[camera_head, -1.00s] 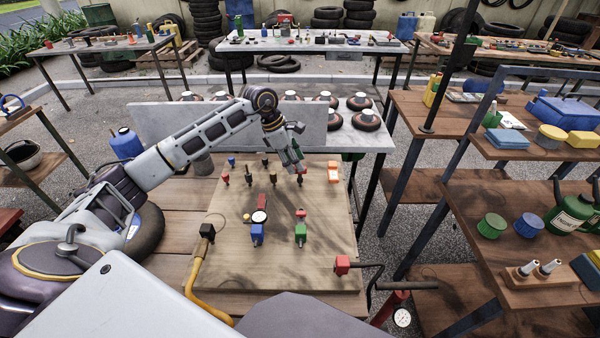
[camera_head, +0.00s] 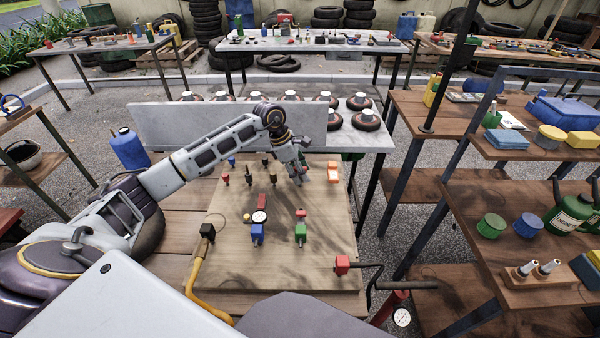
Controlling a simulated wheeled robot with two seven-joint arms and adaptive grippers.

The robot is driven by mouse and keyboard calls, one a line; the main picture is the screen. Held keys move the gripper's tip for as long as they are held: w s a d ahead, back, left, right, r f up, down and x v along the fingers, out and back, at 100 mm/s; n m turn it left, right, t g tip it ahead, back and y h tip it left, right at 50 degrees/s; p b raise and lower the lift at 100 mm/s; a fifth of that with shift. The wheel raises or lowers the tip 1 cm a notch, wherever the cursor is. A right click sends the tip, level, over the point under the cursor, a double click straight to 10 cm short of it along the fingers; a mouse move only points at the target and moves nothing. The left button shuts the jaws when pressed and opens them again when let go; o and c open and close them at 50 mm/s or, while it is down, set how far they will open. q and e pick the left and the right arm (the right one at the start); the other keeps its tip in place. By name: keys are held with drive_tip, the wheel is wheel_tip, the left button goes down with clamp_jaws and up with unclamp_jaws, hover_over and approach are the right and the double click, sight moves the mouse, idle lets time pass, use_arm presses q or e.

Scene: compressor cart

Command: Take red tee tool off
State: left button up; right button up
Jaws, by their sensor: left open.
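A wooden board (camera_head: 235,270) on the bench holds several small fittings. Small red pieces show on it: one (camera_head: 301,213) above a green block (camera_head: 300,231), and one (camera_head: 262,201) above a round gauge (camera_head: 259,217). I cannot tell for sure which red piece is the red tee tool; it is too small to make out. My left gripper (camera_head: 298,179) points down at the right part of the board, open, just behind the green block's red piece. It hides what lies directly beneath it. My right gripper is not in view.
A blue block (camera_head: 257,232) stands left of the green one. An orange piece (camera_head: 333,172) sits at the board's right. A black connector with a yellow hose (camera_head: 196,270) is at the left edge, a red block (camera_head: 342,265) at the front right. A grey panel (camera_head: 190,125) stands behind.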

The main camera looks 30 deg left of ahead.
use_arm(q)
drive_tip(key=shift+c, duration=0.2)
clamp_jaws()
drive_tip(key=shift+r, duration=0.15)
drive_tip(key=shift+r, duration=0.45)
wheel_tip(320, 180, up, 8)
drive_tip(key=shift+f, duration=0.2)
drive_tip(key=shift+r, duration=0.65)
